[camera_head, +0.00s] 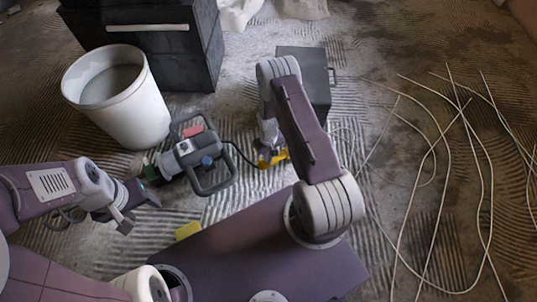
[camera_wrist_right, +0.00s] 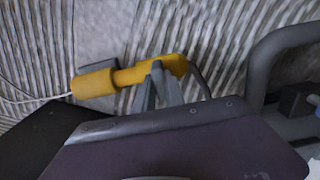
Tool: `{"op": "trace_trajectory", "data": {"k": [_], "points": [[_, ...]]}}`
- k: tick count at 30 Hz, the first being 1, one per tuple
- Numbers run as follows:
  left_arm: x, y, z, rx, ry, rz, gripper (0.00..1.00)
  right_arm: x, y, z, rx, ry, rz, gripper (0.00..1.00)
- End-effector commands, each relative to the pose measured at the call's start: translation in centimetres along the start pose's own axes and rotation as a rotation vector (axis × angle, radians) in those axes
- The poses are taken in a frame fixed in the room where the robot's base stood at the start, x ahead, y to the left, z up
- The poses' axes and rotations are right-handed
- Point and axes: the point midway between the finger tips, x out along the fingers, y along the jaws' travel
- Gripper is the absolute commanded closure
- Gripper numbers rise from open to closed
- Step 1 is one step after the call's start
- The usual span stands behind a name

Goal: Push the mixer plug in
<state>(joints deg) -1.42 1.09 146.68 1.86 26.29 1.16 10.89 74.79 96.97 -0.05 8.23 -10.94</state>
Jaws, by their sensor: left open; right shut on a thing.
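The mixer (camera_head: 195,158), grey with a black looped handle, lies on the floor left of centre. Its dark cable runs right to a yellow plug (camera_wrist_right: 150,70). My right gripper (camera_wrist_right: 160,82) is shut on this plug; the head view mostly hides its fingers behind my arm. A thicker yellow socket (camera_wrist_right: 95,83) with a white cord lies in line with the plug's left end. The two meet or nearly meet; how deep the plug sits I cannot tell. My left gripper (camera_head: 138,208) is open and empty, below left of the mixer.
A white bucket (camera_head: 143,108) stands behind the mixer, by a large black box (camera_head: 165,48). A dark case (camera_head: 312,68) stands behind my right arm. Loose pale cables (camera_head: 437,150) sprawl over the right floor. A small yellow block (camera_head: 188,230) shows near my base.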

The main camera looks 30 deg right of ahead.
Motion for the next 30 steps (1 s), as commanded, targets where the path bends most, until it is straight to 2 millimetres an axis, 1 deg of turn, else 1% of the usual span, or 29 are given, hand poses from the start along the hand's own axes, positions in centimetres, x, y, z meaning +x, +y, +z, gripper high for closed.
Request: {"op": "trace_trajectory", "data": {"k": [2, 9, 11, 13, 20, 21, 23, 24, 30], "points": [[0.0, 0.0, 0.0, 0.000, 0.000, 0.000, 0.45, 0.0, 0.2, 0.0, 0.001, 0.000, 0.000, 1.00], [-0.3, 0.0, 0.0, 0.000, 0.000, 0.000, 0.45, 0.0, 4.0, -0.1, 0.004, 0.001, 0.000, 1.00], [-0.3, 0.0, 0.0, 0.000, 0.000, 0.000, 0.45, 0.0, 4.6, 0.0, 0.003, 0.001, 0.000, 1.00], [-0.3, 0.0, 0.0, 0.000, 0.000, 0.000, 0.45, 0.0, 4.9, 0.0, 0.001, 0.000, 0.000, 1.00], [-0.3, 0.0, 0.0, 0.000, 0.000, 0.000, 0.45, 0.0, 5.1, 0.0, 0.001, 0.002, 0.001, 1.00], [-0.3, 0.0, 0.0, 0.000, 0.000, 0.000, 0.45, 0.0, 5.1, 0.0, 0.001, 0.002, 0.001, 0.83], [-0.3, 0.0, 0.0, 0.000, 0.000, 0.000, 0.45, 0.0, 5.1, -0.1, 0.001, 0.003, 0.001, 0.66], [-0.3, 0.0, 0.0, 0.000, 0.000, 0.000, 0.45, 0.0, 5.1, -0.1, 0.001, 0.003, 0.001, 0.64], [-0.3, 0.0, 0.0, 0.000, 0.000, 0.000, 0.45, 0.0, 5.0, 0.0, 0.000, 0.001, 0.000, 0.64]]}}
